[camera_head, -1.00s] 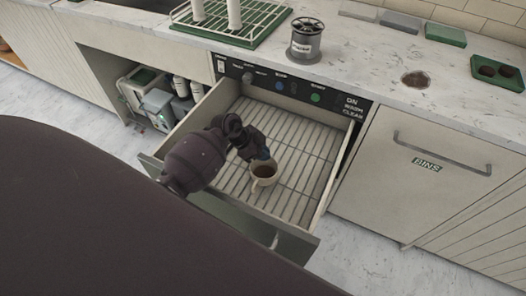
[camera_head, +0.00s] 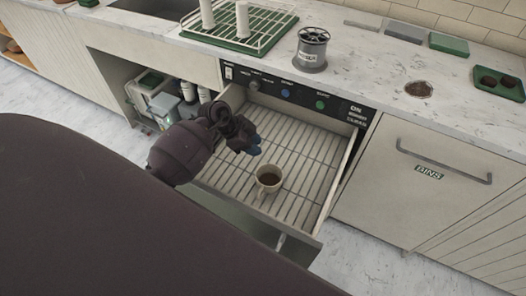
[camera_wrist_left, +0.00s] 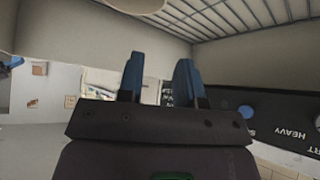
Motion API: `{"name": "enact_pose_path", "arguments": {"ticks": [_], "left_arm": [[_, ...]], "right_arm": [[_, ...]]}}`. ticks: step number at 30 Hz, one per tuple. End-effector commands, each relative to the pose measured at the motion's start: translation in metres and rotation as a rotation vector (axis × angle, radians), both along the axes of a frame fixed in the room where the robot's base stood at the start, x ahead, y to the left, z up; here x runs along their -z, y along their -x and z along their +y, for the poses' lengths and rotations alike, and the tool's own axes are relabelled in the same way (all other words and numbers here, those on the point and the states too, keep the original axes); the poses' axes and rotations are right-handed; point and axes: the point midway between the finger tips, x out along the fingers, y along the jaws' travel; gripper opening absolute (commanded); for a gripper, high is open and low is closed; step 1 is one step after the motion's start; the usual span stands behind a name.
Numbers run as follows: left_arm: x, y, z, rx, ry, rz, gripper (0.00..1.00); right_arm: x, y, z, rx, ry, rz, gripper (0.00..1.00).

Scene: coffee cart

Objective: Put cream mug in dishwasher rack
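The cream mug (camera_head: 262,188) stands upright on the slatted rack (camera_head: 300,150) of the pulled-out dishwasher drawer, dark brown inside. Its handle points toward the front of the drawer. My left gripper (camera_head: 254,150) is above the rack, behind and to the left of the mug, apart from it. In the left wrist view its two blue fingers (camera_wrist_left: 157,80) are spread with nothing between them. A cream rounded edge, likely the mug (camera_wrist_left: 138,5), shows at the top of that view. My right gripper is not in view.
The drawer's side walls and front panel (camera_head: 230,207) surround the rack. The control panel (camera_head: 300,95) runs behind it under the counter. A green drying rack (camera_head: 215,40) and a grey container (camera_head: 312,50) stand on the counter. Rack space right of the mug is clear.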

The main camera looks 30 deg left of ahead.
Motion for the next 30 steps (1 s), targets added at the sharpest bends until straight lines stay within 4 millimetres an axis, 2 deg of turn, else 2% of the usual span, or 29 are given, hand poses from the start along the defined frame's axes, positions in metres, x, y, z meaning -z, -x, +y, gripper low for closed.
{"name": "enact_pose_path", "arguments": {"ticks": [3,9,30], "left_arm": [[-0.019,0.006,0.011,0.001,-0.002,-0.004,0.33],[-0.034,0.013,0.022,0.0,-0.001,-0.001,0.33],[-0.037,0.016,0.025,0.001,0.0,0.001,0.33]], "right_arm": [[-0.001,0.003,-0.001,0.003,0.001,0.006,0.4],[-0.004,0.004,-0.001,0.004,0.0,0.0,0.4],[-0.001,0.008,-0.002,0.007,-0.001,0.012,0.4]]}}
